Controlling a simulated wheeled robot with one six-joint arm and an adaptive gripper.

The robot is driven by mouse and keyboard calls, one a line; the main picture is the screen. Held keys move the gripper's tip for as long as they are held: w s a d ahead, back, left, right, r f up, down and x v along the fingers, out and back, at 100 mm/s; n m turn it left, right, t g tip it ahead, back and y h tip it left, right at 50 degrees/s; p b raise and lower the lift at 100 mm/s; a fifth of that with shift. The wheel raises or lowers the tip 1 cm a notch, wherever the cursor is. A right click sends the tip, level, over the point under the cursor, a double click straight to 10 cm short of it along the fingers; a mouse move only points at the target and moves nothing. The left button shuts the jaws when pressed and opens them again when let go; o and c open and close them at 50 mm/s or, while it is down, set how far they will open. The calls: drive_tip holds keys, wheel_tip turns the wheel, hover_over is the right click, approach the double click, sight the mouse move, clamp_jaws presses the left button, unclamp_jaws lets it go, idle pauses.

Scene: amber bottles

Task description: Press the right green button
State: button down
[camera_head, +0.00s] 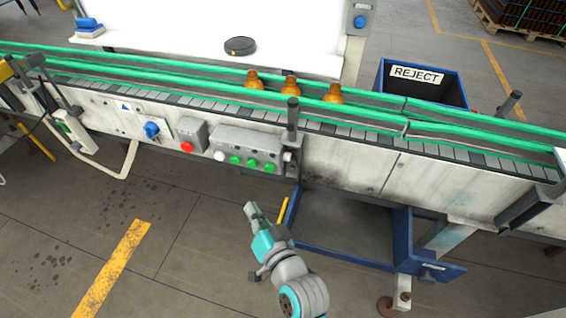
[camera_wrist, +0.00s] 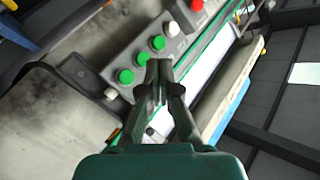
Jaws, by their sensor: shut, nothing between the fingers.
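A grey control box (camera_head: 246,146) is fixed to the front of the conveyor, with one white button and three green buttons in a row. The right green button (camera_head: 269,167) is at the end away from the white button. In the wrist view the row runs diagonally, and the right green button (camera_wrist: 125,76) is lowest, left of my fingertips. My gripper (camera_head: 250,209) is shut and empty, in front of and below the box in the head view. In the wrist view my gripper (camera_wrist: 158,72) partly overlaps the box's edge; contact cannot be told.
A red button (camera_head: 187,147) on its own box and a blue knob (camera_head: 152,130) are further left. A dark post (camera_head: 292,120) stands just right of the control box. Amber bottles (camera_head: 291,86) stand on the conveyor. A blue reject bin (camera_head: 433,88) is behind. Open floor lies in front.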

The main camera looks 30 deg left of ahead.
drive_tip(key=shift+w, duration=0.15)
drive_tip(key=w+a, duration=0.2)
drive_tip(key=w, duration=0.6)
drive_tip(key=shift+w, duration=0.15)
idle(0.3)
drive_tip(key=shift+w+a, duration=0.1)
idle(1.3)
drive_tip(key=shift+w, duration=0.3)
drive_tip(key=shift+w+a, duration=0.15)
drive_tip(key=shift+w, duration=0.3)
idle(0.9)
drive_tip(key=shift+s, duration=0.1)
drive_tip(key=shift+s+d, duration=0.2)
drive_tip(key=shift+s, duration=0.55)
drive_tip(key=shift+s+d, duration=0.2)
drive_tip(key=shift+s, duration=0.6)
drive_tip(key=shift+s+d, duration=0.15)
drive_tip(key=shift+s, duration=0.7)
drive_tip(key=shift+s+d, duration=0.2)
drive_tip(key=shift+s, duration=0.6)
